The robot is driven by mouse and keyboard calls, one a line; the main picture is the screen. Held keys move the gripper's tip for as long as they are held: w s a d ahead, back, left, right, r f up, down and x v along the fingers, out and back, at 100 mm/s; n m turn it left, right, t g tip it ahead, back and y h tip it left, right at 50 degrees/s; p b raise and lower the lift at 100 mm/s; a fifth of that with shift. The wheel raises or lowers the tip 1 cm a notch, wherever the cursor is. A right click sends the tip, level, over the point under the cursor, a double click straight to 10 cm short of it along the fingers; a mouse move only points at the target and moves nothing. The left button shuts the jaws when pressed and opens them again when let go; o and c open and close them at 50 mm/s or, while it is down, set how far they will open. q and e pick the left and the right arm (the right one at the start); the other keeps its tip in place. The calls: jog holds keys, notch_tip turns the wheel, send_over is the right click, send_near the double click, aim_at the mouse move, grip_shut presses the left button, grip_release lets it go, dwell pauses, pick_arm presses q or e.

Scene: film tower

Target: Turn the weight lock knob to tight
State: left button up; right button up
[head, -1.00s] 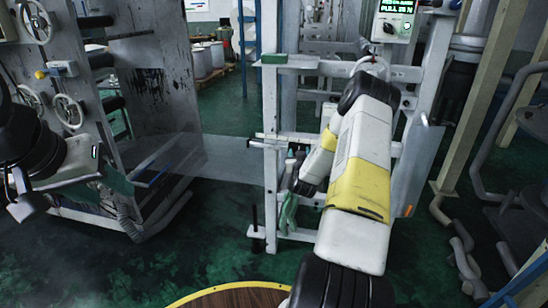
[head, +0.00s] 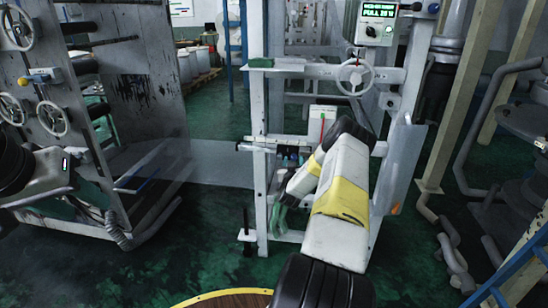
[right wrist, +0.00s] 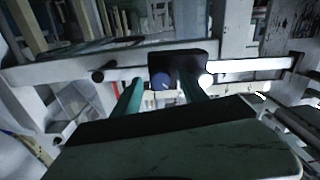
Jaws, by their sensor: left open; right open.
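In the right wrist view a dark block (right wrist: 193,62) sits on a pale horizontal bar. A small round bluish knob (right wrist: 161,82) is on its face; I take it as the weight lock knob. The green fingers of my right gripper (right wrist: 160,88) are open, one on each side of the knob in the picture. I cannot tell whether they touch it. In the head view the right gripper (head: 280,214) is low inside the white frame, partly hidden, and the knob cannot be made out. My left arm shows at the left edge, its fingers outside the picture.
The white machine frame (head: 257,160) carries a handwheel (head: 354,77) and a lit display box (head: 377,24). A grey machine with handwheels (head: 75,120) stands left. Pipes and a yellowish post (head: 455,95) stand right. Green floor (head: 200,235) is clear between the machines.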

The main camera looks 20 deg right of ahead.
grip_shut()
jog(key=shift+m, duration=0.4)
jog(key=m, duration=0.3)
jog(key=shift+a+m, duration=0.1)
jog(key=shift+m, duration=0.3)
jog(key=m, duration=0.4)
jog(key=shift+m, duration=0.3)
jog(key=m, duration=0.4)
jog(key=shift+m, duration=0.3)
jog(key=m, duration=0.4)
jog(key=shift+a+m, duration=0.1)
jog(key=shift+m, duration=0.2)
